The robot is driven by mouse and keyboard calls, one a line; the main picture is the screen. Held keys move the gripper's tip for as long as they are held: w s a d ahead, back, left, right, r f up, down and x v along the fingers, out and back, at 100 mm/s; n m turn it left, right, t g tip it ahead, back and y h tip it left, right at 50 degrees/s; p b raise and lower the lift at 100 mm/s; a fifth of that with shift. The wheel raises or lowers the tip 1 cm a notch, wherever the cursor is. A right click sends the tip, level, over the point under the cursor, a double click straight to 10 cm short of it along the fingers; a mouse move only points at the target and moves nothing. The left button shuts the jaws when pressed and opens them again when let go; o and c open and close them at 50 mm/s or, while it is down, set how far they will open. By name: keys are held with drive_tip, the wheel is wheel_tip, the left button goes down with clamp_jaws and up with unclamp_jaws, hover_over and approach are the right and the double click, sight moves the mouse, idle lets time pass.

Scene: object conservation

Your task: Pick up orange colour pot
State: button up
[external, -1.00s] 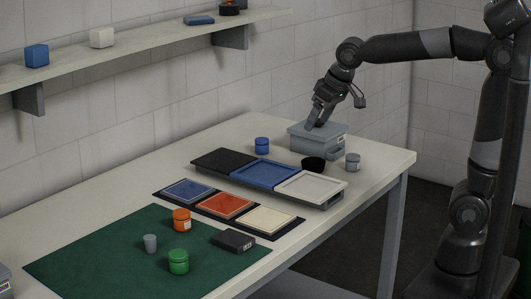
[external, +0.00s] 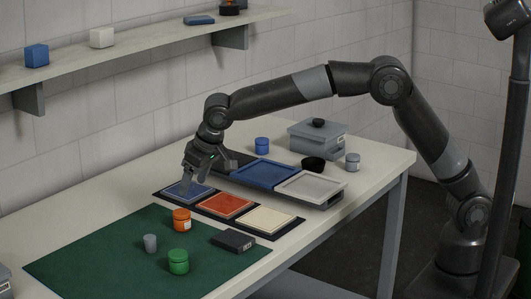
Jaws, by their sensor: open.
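The orange pot (external: 181,220) is a small lidded jar with a pale label. It stands upright on the green mat (external: 95,262), near the mat's back edge. My gripper (external: 187,187) is open and points down over the blue pad (external: 200,193), behind and slightly right of the orange pot and apart from it. Nothing shows between the fingers. Whether the fingertips touch the blue pad cannot be told.
A green pot (external: 178,262), a grey cup (external: 150,243) and a dark box (external: 233,240) stand near the orange pot. Orange (external: 225,205) and cream (external: 265,219) pads lie to the right. Behind are a tray (external: 311,188), a blue pot (external: 262,145) and a grey box (external: 310,140).

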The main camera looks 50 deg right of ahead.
hover_over(182, 212)
drive_tip(key=s, duration=0.2)
drive_tip(key=f, duration=0.5)
drive_tip(key=shift+s+f, duration=0.2)
drive_tip(key=shift+f, duration=0.1)
drive_tip(key=x, duration=0.5)
drive_tip(key=shift+w+d, duration=0.15)
drive_tip(key=shift+d, duration=0.1)
drive_tip(key=shift+c, duration=0.2)
drive_tip(key=c, duration=1.1)
